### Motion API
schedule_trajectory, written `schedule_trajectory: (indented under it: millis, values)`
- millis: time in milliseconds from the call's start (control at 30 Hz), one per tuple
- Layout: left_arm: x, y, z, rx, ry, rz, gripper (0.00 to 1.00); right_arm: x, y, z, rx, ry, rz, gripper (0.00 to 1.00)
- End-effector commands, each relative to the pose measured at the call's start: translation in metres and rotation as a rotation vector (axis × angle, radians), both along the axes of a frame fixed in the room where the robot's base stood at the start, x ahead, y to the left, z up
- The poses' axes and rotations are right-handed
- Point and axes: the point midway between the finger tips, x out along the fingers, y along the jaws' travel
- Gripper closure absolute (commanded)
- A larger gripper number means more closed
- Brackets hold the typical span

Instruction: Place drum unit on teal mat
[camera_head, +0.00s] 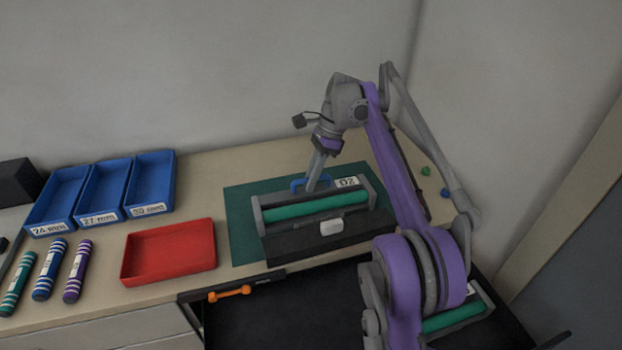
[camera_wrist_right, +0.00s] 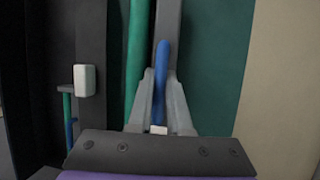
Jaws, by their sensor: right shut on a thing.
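The drum unit (camera_head: 315,207) is a grey frame with a green roller, a blue handle and a "D2" label. It is over the teal mat (camera_head: 240,225); I cannot tell whether it rests on it or hangs just above. My right gripper (camera_head: 315,180) is shut on the blue handle. In the right wrist view the fingers (camera_wrist_right: 160,98) close on either side of the handle (camera_wrist_right: 161,62), with the green roller (camera_wrist_right: 137,60) to the left and the mat (camera_wrist_right: 215,60) to the right. My left gripper is not in view.
A dark bar with a white tab (camera_head: 331,227) lies along the drum unit's near side. An open black drawer (camera_head: 270,325) holds an orange piece (camera_head: 230,293) and another green roller (camera_head: 455,318). A red tray (camera_head: 168,252) and blue bins (camera_head: 102,192) stand left.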

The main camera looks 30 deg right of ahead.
Motion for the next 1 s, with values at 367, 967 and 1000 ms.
schedule_trajectory:
  millis: [367, 967, 1000]
  values:
    - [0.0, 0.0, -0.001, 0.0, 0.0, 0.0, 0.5, 0.0, 0.0, -0.002, 0.0, 0.0, 0.0, 0.53]
    - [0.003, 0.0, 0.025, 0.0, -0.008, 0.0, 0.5, 0.003, -0.025, 0.059, 0.0, -0.001, 0.0, 0.53]
    - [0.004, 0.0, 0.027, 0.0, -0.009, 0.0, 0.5, 0.003, -0.027, 0.063, 0.0, -0.001, 0.0, 0.53]
